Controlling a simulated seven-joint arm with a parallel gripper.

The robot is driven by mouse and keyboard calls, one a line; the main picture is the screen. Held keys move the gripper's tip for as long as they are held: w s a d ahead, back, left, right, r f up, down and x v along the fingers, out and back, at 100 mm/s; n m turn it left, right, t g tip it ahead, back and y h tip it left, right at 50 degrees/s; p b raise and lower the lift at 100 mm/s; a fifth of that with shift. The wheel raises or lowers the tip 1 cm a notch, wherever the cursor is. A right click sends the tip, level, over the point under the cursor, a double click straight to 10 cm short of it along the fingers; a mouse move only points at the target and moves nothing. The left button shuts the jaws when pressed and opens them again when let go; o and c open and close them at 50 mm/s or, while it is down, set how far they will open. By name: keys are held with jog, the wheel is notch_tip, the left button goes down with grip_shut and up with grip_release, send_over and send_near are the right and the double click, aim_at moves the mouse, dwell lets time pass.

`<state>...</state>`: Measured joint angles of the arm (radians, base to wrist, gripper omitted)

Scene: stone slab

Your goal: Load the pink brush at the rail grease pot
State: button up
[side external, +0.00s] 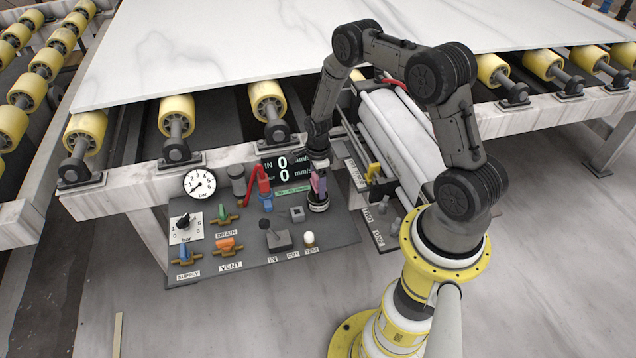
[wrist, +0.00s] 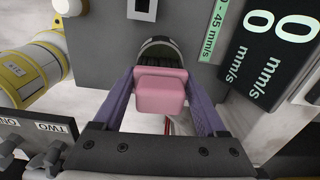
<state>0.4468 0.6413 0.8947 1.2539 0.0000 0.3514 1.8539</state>
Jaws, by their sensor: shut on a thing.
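My gripper (side external: 318,182) is shut on the pink brush (wrist: 160,92); its purple fingers stand on either side of the pink block in the wrist view. In the side external view a bit of the pink brush (side external: 316,185) shows under my wrist. Directly below it is a small dark round pot with a pale band (side external: 318,204), on the right part of the grey panel. The pot's dark, light-rimmed opening (wrist: 157,50) shows just beyond the brush in the wrist view. The brush's lower end is hidden, so I cannot tell whether it is inside the pot.
A speed display (side external: 287,172) and red handle (side external: 262,180) stand left of my gripper. White rollers (side external: 400,135) are at right; a marble slab (side external: 240,40) lies behind.

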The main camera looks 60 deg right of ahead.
jog(key=shift+f, duration=0.6)
dwell(1.6)
jog(key=shift+r, duration=3.6)
jog(key=a+r+n, duration=0.7)
jog(key=a+n, duration=0.2)
jog(key=n, duration=0.4)
jog(key=w+a+r+n, duration=0.1)
jog(key=a+r+n, duration=0.6)
jog(key=n, duration=0.6)
jog(key=shift+a+r, duration=0.2)
jog(key=shift+a, duration=0.95)
